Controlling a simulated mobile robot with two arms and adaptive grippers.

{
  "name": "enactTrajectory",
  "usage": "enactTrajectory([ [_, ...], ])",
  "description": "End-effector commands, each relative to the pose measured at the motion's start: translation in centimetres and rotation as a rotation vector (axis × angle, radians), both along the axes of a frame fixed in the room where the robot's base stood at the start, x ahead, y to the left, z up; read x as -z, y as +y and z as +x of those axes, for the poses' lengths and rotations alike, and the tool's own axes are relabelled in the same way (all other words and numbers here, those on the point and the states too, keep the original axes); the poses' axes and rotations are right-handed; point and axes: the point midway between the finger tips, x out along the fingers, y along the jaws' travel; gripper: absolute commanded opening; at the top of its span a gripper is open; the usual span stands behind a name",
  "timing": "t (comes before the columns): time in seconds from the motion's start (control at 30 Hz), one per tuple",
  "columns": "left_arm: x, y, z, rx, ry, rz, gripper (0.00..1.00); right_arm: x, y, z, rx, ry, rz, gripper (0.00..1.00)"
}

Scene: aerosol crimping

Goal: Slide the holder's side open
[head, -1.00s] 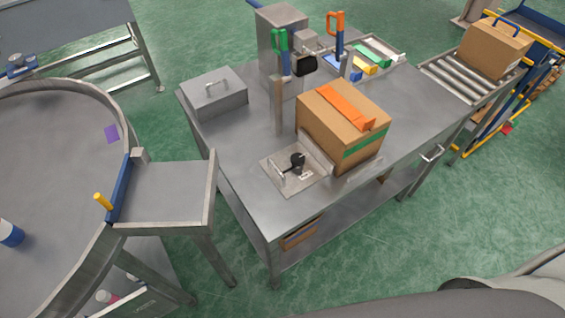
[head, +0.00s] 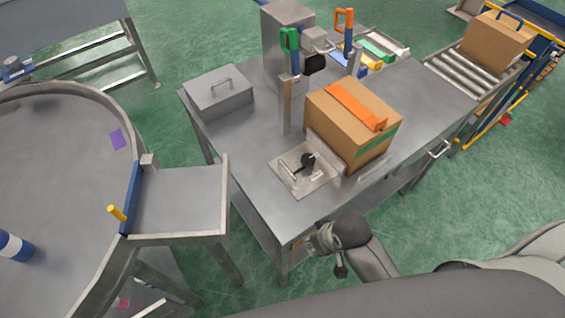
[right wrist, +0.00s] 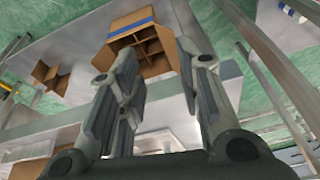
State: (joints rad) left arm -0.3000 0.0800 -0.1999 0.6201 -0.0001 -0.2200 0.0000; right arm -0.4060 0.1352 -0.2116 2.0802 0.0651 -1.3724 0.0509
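The likely holder is a flat metal plate fixture (head: 301,181) on the steel table's near side, with an upright metal wall against the closed cardboard box (head: 335,120). It carries a black knob (head: 308,160) and a thin metal handle (head: 288,176). My right gripper (head: 325,240) is low at the table's near edge, in front of and below the fixture, apart from it. In the right wrist view its two fingers (right wrist: 154,58) are spread with nothing between them. My left gripper is not in view.
A grey lidded box (head: 218,94) stands at the table's back left. An open divided carton (right wrist: 140,42) shows beyond my fingers in the right wrist view. The table's near left is bare.

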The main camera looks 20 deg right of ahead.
Motion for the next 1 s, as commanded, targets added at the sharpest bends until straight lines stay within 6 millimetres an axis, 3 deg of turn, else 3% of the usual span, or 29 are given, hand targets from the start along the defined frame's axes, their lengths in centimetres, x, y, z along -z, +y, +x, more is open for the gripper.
enactTrajectory([
  [0.13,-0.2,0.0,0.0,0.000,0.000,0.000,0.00,-5.8,2.2,1.5,-0.039,-0.030,0.043,0.33],
  [0.2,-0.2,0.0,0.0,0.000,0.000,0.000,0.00,-7.0,3.6,2.4,-0.065,-0.024,0.065,0.33],
  [0.6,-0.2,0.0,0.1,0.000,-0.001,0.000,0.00,-9.8,9.5,8.4,-0.215,0.048,0.074,0.33],
  [0.77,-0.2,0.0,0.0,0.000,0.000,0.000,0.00,-11.0,10.1,11.0,-0.247,0.095,0.009,0.33],
  [1.0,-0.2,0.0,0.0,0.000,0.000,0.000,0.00,-13.5,8.1,15.2,-0.225,0.158,-0.145,0.33],
])
